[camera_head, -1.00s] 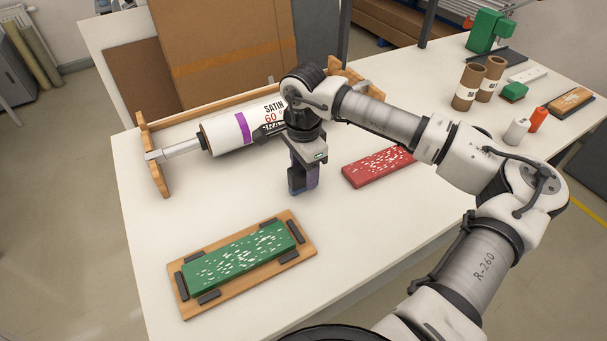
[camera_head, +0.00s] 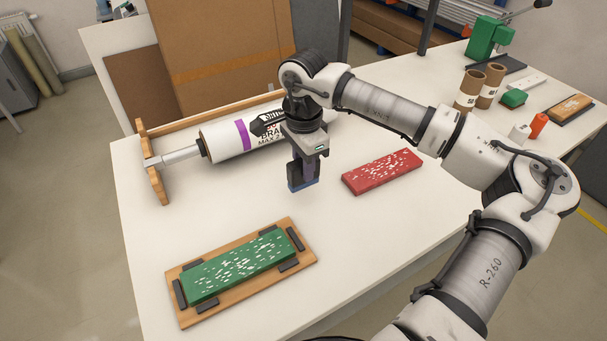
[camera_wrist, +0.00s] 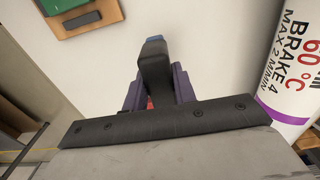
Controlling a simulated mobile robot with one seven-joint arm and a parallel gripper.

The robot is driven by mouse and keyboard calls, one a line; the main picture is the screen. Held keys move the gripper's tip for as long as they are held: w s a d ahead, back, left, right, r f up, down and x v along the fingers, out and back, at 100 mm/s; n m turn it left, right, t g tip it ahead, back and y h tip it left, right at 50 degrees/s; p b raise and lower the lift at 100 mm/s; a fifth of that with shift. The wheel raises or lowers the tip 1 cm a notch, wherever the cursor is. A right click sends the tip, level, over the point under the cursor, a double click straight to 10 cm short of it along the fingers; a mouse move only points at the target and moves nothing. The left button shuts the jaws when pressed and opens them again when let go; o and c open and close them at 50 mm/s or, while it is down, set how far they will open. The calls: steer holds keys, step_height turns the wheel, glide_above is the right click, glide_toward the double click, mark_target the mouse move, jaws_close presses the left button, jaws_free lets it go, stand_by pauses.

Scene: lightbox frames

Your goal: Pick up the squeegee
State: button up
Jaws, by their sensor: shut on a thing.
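The squeegee (camera_head: 304,185) appears as a narrow dark piece with a blue lower edge. My gripper (camera_head: 303,166) is shut on it and holds it upright over the white table, in front of the roller. In the wrist view, the squeegee (camera_wrist: 154,62) shows edge-on as a dark bar with a blue tip, between the purple fingers of my gripper (camera_wrist: 157,92). The fingers hide part of it. The gap between its lower edge and the table is hard to judge.
A white labelled roller (camera_head: 228,139) lies in a wooden stand (camera_head: 152,165) behind my gripper. A green speckled block (camera_head: 238,266) sits on a wooden board (camera_head: 215,309) at front left. A red speckled block (camera_head: 382,171) lies to the right. Bare table separates them.

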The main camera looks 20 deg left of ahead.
step_height(320, 180, up, 15)
steer(key=b, duration=0.1)
steer(key=shift+f+b, duration=0.2)
steer(key=shift+b, duration=0.2)
